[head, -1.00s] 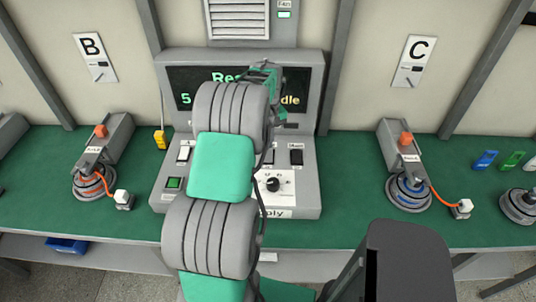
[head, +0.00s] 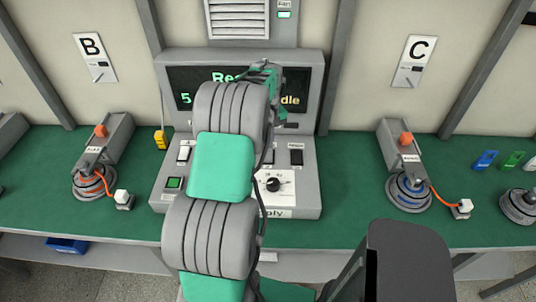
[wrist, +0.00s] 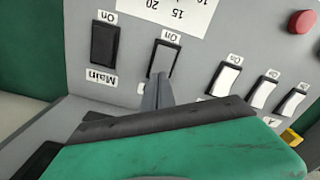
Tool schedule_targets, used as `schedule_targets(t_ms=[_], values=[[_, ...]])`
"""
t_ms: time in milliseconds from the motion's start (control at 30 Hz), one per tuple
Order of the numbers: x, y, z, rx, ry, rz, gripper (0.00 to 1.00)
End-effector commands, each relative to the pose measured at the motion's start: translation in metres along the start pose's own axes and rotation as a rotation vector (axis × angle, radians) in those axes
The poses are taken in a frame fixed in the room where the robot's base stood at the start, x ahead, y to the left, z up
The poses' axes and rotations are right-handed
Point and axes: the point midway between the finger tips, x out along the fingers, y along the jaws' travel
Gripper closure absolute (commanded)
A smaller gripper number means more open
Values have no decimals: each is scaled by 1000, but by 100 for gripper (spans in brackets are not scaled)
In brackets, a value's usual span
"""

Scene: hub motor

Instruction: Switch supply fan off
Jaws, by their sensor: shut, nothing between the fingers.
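My gripper (wrist: 157,94) is shut and empty in the wrist view. Its grey fingertips overlap the near end of a grey rocker switch (wrist: 164,59) marked On; I cannot tell whether they touch it. The fingers hide the label below this switch. A black switch (wrist: 105,44) labelled Main is to its left, and white switches (wrist: 228,78) are to its right. In the head view the supply console (head: 308,188) stands on the bench, with my arm covering its middle. The fan box (head: 284,33) above has a lit pale green lamp (head: 284,15) under a Fan label. My fingertips are hidden there.
A rotary knob (head: 273,184) and a green button (head: 173,183) are on the console. A red button (wrist: 302,21) shows in the wrist view. Motor stations stand left (head: 92,184) and right (head: 409,193), with green bench top (head: 350,190) between.

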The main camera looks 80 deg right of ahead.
Motion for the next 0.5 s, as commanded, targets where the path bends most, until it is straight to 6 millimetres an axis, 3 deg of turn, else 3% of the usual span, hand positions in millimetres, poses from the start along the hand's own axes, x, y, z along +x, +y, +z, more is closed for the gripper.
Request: schedule_targets(t_ms=[500], values=[[7,0,0,0,0,0,100]])
